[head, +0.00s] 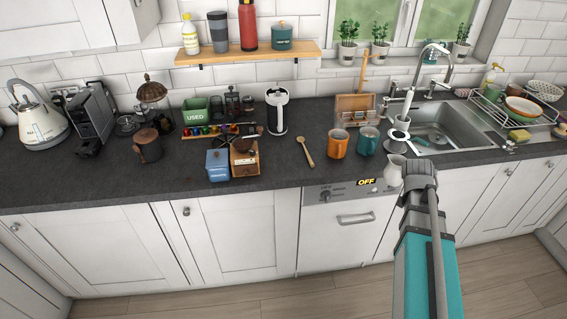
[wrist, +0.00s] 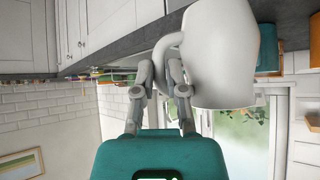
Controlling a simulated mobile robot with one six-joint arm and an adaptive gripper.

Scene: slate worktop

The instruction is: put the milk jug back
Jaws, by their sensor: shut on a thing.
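The milk jug (head: 391,172) is a small pale off-white jug, held in front of the worktop's front edge, left of the sink. In the wrist view the jug (wrist: 225,55) fills the upper right, with its handle toward my fingers. My gripper (wrist: 162,78) is shut on the jug at its handle. In the head view my gripper (head: 415,175) is just right of the jug and hides part of it. The jug's inside cannot be seen.
An orange mug (head: 338,144) and a teal mug (head: 368,140) stand left of the sink (head: 445,128). A wooden spoon (head: 305,151), a blue canister (head: 218,165) and a wooden grinder (head: 244,160) are farther left. A dish rack (head: 515,125) is right. The front-left worktop is clear.

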